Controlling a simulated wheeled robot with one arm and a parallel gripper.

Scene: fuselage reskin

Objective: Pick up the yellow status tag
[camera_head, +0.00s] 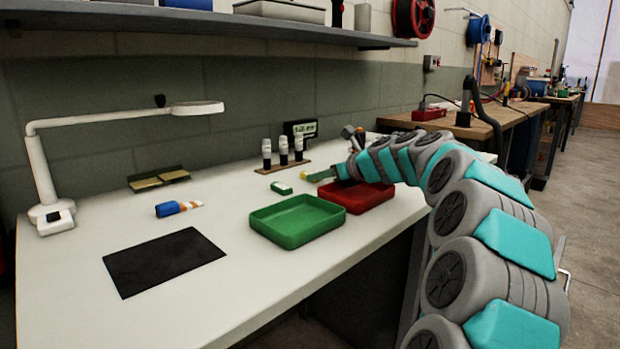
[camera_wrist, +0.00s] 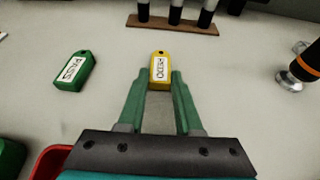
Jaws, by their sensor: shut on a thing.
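The yellow status tag (camera_wrist: 160,69), with a white label that seems to read "REDO", is between my gripper's fingertips in the wrist view. My gripper (camera_wrist: 161,82) is shut on it, with one green finger on each side. In the head view the tag (camera_head: 329,174) shows only as a small yellow spot at the end of my gripper (camera_head: 322,176), above or on the white bench behind the trays. I cannot tell whether it is lifted.
A green tag (camera_wrist: 74,71) lies to the left. The green tray (camera_head: 297,222) and red tray (camera_head: 357,196) stand in front. A dark cylinder with an orange band (camera_wrist: 305,63) is on the right.

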